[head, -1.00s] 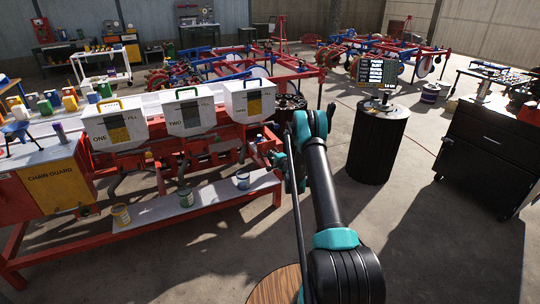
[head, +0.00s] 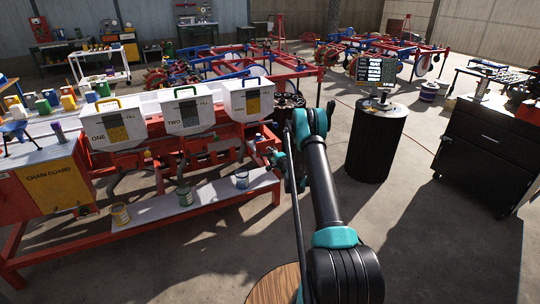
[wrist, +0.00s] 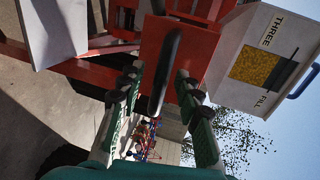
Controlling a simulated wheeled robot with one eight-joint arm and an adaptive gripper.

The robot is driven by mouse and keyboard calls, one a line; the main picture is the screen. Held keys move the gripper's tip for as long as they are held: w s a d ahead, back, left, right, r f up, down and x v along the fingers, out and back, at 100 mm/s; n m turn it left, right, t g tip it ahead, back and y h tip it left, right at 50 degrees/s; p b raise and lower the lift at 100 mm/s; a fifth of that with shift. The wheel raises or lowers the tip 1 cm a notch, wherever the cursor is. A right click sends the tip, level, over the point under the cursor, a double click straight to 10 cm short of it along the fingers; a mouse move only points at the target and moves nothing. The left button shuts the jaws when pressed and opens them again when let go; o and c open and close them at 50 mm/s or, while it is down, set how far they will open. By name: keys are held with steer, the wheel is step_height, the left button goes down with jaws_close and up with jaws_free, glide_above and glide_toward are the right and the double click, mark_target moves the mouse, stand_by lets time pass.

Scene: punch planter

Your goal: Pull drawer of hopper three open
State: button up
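Hopper three, a white box with a yellow fill window, stands at the right end of the hopper row in the head view (head: 248,98). It shows sideways in the wrist view (wrist: 265,62). Beside it in the wrist view is a red drawer front (wrist: 198,42) with a black bar handle (wrist: 167,70). My gripper (wrist: 158,80) is open, one finger on each side of the handle, with gaps visible on both sides. I cannot tell whether any finger touches it. In the head view my arm partly hides the gripper and the drawer.
Hopper one (head: 113,122) and hopper two (head: 186,110) stand to the left on the red frame. Several cans sit on the grey shelf (head: 205,200) below. A black drum (head: 377,143) with a screen stands right of my arm, with open floor around it.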

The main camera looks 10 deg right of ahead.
steer(key=v, duration=0.7)
steer(key=s+a+r+n+g, duration=0.35)
steer(key=s+r, duration=0.35)
steer(key=r, duration=0.4)
steer(key=s+a+r+n+g, duration=0.2)
steer(key=s+r+n, duration=0.45)
steer(key=s, duration=0.75)
steer(key=s+d+n+g+h, duration=0.2)
steer(key=s, duration=1.6)
steer(key=s+d+n+g+h, duration=0.2)
steer(key=s+d+g, duration=0.1)
steer(key=s, duration=1.4)
steer(key=shift+s+f+h, duration=0.4)
steer(key=shift+f, duration=0.1)
